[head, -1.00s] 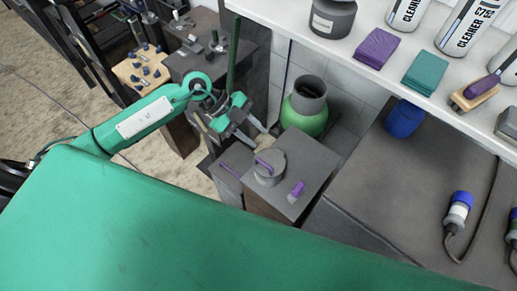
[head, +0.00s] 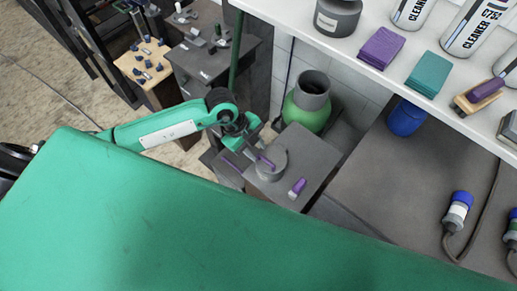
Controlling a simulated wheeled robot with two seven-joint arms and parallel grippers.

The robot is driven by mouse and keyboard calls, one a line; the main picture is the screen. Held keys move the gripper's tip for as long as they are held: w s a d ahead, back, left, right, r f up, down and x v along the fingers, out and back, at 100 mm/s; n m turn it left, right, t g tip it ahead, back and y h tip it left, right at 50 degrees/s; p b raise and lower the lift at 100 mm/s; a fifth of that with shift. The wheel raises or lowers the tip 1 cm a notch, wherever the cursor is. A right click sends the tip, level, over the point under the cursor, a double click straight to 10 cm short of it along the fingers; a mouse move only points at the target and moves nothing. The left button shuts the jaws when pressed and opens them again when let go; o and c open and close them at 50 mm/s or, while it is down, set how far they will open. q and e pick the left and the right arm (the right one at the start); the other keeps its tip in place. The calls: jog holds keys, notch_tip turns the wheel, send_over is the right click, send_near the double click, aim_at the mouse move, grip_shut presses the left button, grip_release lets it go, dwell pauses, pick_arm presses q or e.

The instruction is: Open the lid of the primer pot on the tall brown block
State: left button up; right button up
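The primer pot (head: 269,174) is a short grey cylinder on the tall brown block (head: 322,153), which has a grey top. A purple handle (head: 266,162) shows on top of the pot. My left gripper (head: 257,156) reaches in from the left, with its fingertips right at the pot's top by the handle. The fingers overlap the handle's left part, so I cannot tell whether they grip it or only stand beside it. The lid looks seated on the pot. My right gripper is not in view.
A purple-and-grey piece (head: 298,187) lies on the block right of the pot. A green vase-like pot (head: 305,112) stands behind. A white shelf (head: 370,76) with bottles and cloths runs along the upper right. A green post (head: 235,62) rises behind my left arm.

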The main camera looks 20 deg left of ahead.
aim_at(272, 155)
pick_arm(q)
jog(key=shift+x, duration=0.95)
jog(key=shift+f, duration=0.3)
grip_shut()
jog(key=shift+d+r, duration=0.1)
